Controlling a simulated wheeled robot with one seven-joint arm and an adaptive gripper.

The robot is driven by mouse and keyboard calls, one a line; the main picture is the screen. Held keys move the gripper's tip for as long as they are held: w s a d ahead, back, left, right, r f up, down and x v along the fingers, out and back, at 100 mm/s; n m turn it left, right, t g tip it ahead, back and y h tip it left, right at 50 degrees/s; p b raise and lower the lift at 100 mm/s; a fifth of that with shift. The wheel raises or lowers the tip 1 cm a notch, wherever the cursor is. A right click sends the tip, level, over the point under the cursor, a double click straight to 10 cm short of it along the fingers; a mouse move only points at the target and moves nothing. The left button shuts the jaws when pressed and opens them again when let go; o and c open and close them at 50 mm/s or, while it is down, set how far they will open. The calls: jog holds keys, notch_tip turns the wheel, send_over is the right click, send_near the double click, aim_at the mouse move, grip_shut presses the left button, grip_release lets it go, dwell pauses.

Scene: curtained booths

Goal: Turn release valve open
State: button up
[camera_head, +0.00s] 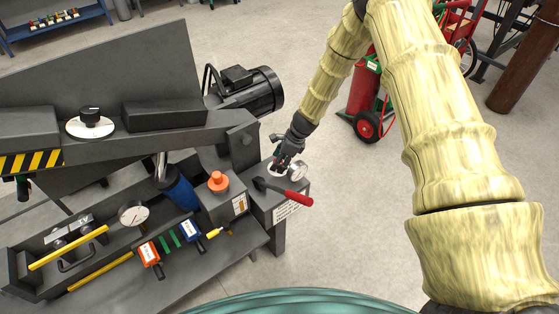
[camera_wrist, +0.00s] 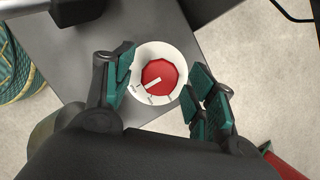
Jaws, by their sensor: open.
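A red round knob (camera_wrist: 159,76) sits on a white dial plate (camera_wrist: 176,57) on a dark grey block. A white pointer mark on the knob points to the lower left, near small dial lettering too small to read. My gripper (camera_wrist: 162,68) is open, with one teal-padded finger on each side of the knob. Gaps show between the fingers and the knob in the wrist view. In the head view my gripper (camera_head: 281,162) reaches down over the block and hides the knob; part of the white plate (camera_head: 273,172) shows.
A lever with a red handle (camera_head: 298,199) projects from the block close to my gripper. An orange button (camera_head: 218,181) is on the box to the left. A motor (camera_head: 247,90) stands behind. Open floor lies to the right.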

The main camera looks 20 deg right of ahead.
jog(key=c, duration=1)
